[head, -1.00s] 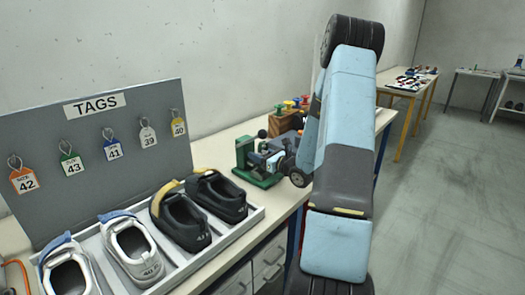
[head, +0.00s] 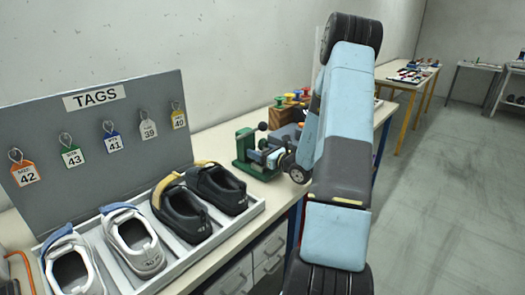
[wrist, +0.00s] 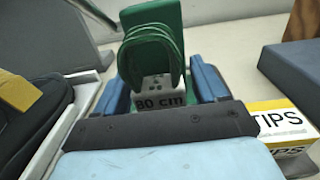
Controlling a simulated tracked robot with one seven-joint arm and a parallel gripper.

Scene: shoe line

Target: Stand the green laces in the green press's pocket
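The green press (head: 243,150) stands on the bench to the right of the shoe tray. In the wrist view its green upright (wrist: 172,14) rises right behind the laces. The green laces (wrist: 150,45) stand upright as a loop out of a pale holder marked "80 cm". My gripper (wrist: 162,90) has its blue fingers on both sides of this holder, close against it, and looks shut on it. In the head view my gripper (head: 268,156) is low at the press, partly hidden by my arm. The holder's underside and the pocket are hidden, so I cannot tell whether they meet.
A tray (head: 185,262) of several shoes and a board of tags (head: 90,150) lie left. A yellow-white TIPS box (wrist: 278,120) and a dark blue block (wrist: 292,70) are right of my gripper. Coloured knobs (head: 290,98) stand behind the press.

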